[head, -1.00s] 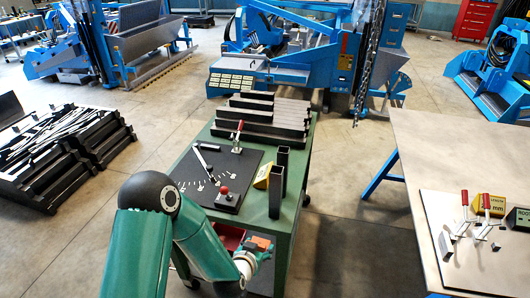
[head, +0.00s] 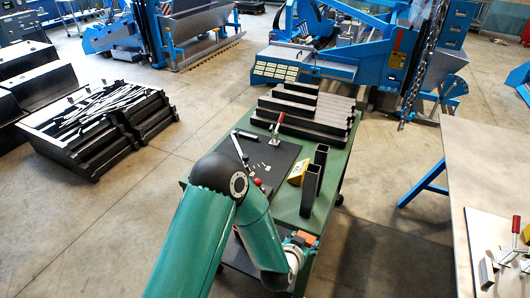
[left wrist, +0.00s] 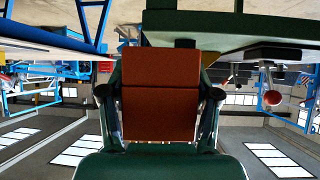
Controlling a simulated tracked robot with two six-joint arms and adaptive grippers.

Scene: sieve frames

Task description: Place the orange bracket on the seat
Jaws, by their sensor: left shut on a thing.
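My left gripper (head: 298,246) is at the near end of the green bench (head: 335,185), low by its right corner. It is shut on the orange bracket (head: 302,238), a small block in this view. In the left wrist view the bracket (left wrist: 160,95) fills the space between the two dark fingers, its face red-brown in shade. It looks apart from any surface, though its far side is hidden. I cannot tell which fixture is the seat. A pale plate with red-handled clamps (head: 490,240) lies on the table at right. My right gripper is not in view.
A floor gap separates the bench from the beige table (head: 480,165). A dark rack (head: 95,120) stands left.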

